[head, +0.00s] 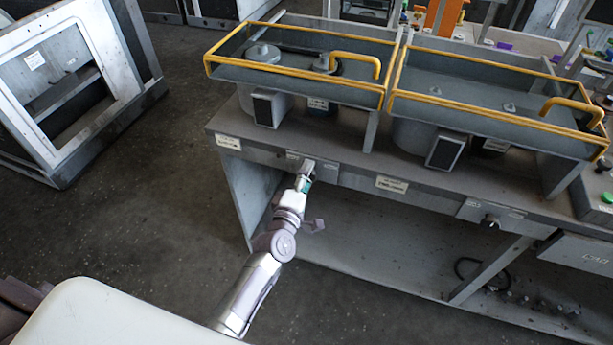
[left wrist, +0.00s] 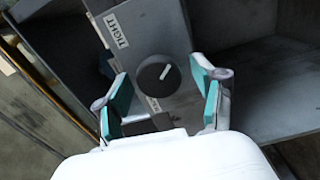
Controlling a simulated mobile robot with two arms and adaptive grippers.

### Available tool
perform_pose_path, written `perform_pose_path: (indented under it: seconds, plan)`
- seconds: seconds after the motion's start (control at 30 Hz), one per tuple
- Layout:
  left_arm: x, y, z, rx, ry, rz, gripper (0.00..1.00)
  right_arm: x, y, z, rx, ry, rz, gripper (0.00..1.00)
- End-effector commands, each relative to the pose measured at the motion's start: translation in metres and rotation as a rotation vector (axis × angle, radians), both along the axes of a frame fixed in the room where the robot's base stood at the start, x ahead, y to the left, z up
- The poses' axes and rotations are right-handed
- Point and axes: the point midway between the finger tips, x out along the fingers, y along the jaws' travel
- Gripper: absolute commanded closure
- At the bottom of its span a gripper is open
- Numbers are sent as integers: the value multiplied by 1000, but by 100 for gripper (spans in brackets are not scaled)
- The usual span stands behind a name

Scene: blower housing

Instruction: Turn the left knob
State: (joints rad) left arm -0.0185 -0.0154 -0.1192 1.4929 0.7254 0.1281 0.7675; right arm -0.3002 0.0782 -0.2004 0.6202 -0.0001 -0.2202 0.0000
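The left knob (left wrist: 158,73) is a dark round dial with a white pointer line, on a grey panel in the left wrist view. The pointer slants up and to the right there. My left gripper (left wrist: 161,80) is open, its teal-padded fingers on either side of the knob with gaps to both. In the head view my left gripper (head: 305,181) is at the front face of the bench (head: 355,168), below its left half, and hides the knob. My right gripper is not in view.
A second knob (head: 492,221) sits on the bench front to the right. Two yellow-framed covers (head: 300,73) stand on the bench top above blower parts. A grey metal frame (head: 75,75) stands at the left. The floor between is clear.

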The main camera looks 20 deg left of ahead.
Motion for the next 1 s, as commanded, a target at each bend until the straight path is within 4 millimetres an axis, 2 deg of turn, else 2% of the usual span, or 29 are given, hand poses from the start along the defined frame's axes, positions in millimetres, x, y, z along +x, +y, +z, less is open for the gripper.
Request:
perform_pose_path:
  seconds: [0.23,0.37,0.8,1.0]
  plan:
    - [-1,0,0,0,0,0,31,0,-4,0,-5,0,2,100]
    - [-12,0,-2,0,2,0,31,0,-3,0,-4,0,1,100]
    - [-99,3,-1,1,2,-1,31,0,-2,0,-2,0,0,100]
    - [-118,4,0,1,0,0,31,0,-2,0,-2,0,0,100]
